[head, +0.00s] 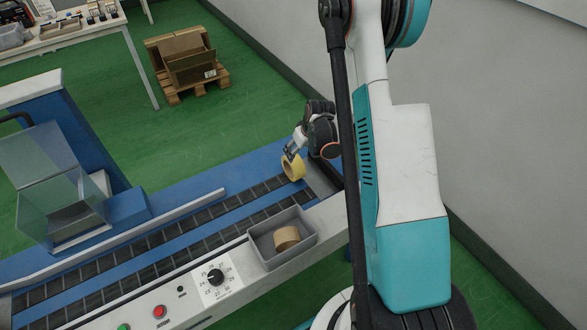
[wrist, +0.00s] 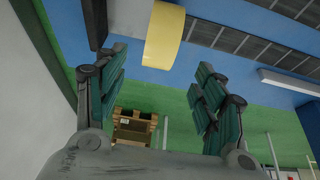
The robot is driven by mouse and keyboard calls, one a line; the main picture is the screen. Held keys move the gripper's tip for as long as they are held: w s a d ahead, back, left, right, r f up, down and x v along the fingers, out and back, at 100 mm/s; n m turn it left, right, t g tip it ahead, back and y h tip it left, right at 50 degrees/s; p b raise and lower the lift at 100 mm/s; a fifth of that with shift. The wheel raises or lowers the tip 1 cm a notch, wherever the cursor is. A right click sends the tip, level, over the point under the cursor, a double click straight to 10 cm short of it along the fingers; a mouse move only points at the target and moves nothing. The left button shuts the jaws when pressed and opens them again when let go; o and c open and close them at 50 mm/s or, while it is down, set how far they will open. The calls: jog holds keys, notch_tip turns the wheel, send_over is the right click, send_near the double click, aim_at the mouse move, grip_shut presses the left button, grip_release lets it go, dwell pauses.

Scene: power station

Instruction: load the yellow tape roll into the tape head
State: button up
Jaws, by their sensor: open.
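The yellow tape roll (head: 293,166) stands on its edge near the far right end of the conveyor machine. In the wrist view the yellow tape roll (wrist: 165,35) shows at the top, in the gap between the fingertips and just ahead of them. My gripper (head: 289,153) is open and close beside the roll; the head view does not show whether they touch. In the wrist view my gripper (wrist: 162,65) has both fingers spread wide with nothing clamped. The tape head is not clearly identifiable; a blue column with a clear guard (head: 45,175) stands over the belts at left.
A grey tray (head: 262,250) holding a tan tape roll (head: 286,238) sits on the machine's near edge. A control panel (head: 214,281) with dial and buttons lies left of it. A guide rail (head: 150,229) runs along the belts. A pallet with boxes (head: 188,66) stands behind.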

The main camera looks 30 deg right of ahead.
aim_at(295, 159)
jog(key=b+x, duration=0.1)
jog(key=x, duration=0.4)
jog(key=shift+w+f, duration=0.1)
jog(key=shift+f, duration=0.05)
jog(key=b+x, duration=0.3)
jog(key=x, duration=0.2)
jog(key=shift+w, duration=0.3)
jog(key=c, duration=1.4)
